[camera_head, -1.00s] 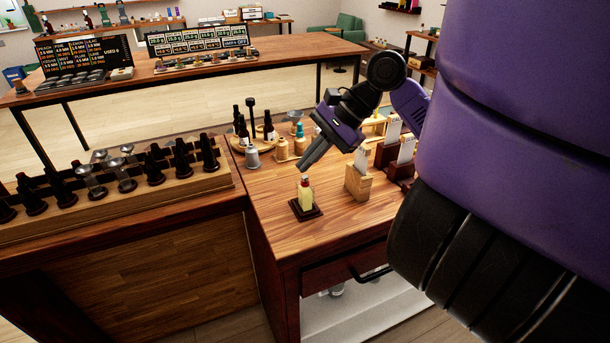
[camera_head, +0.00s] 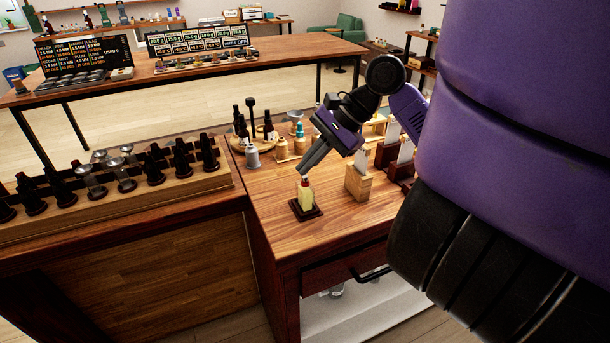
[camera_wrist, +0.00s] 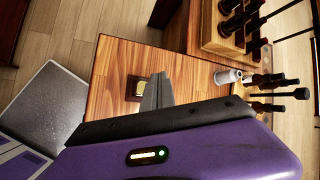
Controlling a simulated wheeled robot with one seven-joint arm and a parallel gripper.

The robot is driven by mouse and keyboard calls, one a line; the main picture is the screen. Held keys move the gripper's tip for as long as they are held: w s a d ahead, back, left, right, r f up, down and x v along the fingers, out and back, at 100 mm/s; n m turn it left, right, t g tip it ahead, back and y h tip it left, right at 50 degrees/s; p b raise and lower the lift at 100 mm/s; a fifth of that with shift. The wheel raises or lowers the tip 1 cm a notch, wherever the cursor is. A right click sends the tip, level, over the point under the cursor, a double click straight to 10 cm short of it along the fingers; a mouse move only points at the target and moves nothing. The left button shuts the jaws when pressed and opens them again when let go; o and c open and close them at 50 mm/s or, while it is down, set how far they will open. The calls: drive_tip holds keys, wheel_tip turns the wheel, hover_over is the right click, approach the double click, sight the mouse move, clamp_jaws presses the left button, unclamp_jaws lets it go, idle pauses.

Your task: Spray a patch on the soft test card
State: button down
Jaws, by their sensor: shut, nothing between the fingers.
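A small bottle (camera_head: 305,195) with pale yellow contents stands upright on a dark square base (camera_head: 294,212) near the front of the wooden table. My gripper (camera_head: 304,171) is shut and empty, tilted down with its tips at the bottle's top; I cannot tell whether they touch. In the wrist view my gripper (camera_wrist: 161,78) partly hides the bottle (camera_wrist: 141,89) and its base (camera_wrist: 131,84). A white card (camera_head: 361,158) stands in a light wooden block (camera_head: 358,184) to the right. More white cards (camera_head: 405,150) stand in dark red holders (camera_head: 387,157) behind. Which one is the soft card is not readable.
A long rack (camera_head: 118,203) of dark droppers fills the left counter. The table's front right is clear.

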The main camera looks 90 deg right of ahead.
sight(307, 176)
drive_tip(key=shift+f, duration=0.25)
idle(0.4)
drive_tip(key=shift+r, duration=0.15)
drive_tip(key=shift+r+p, duration=0.6)
drive_tip(key=shift+p, duration=0.2)
wheel_tip(307, 176, up, 6)
drive_tip(key=p, duration=0.6)
idle(2.3)
